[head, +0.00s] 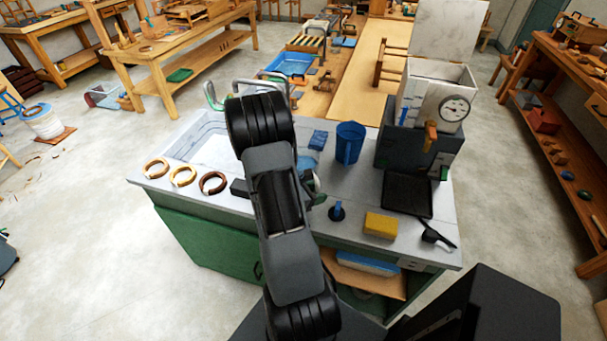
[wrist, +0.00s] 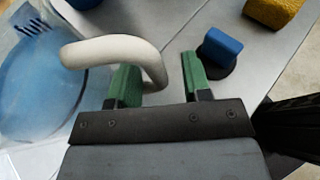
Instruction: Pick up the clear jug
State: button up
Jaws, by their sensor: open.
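The clear jug (wrist: 35,95) fills the left of the wrist view, see-through with a blue round area inside. Its pale curved handle (wrist: 105,50) reaches toward my gripper (wrist: 160,68). My green fingers are apart. The handle's bend passes over the left finger and its end comes down between the two fingers; I cannot tell whether it touches them. In the head view my arm hides most of the jug, and only a bluish part (head: 307,165) shows beside it.
A dark disc with a blue knob (wrist: 225,48) lies just right of my right finger. A yellow sponge (head: 380,225), a blue mug (head: 349,144) and a black tray (head: 407,196) share the grey counter (head: 300,232). Several rings lie left, by the sink (head: 213,148).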

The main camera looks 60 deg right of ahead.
jog(key=shift+s+d, duration=0.1)
jog(key=shift+d, duration=0.1)
jog(key=shift+c, duration=0.3)
grip_shut()
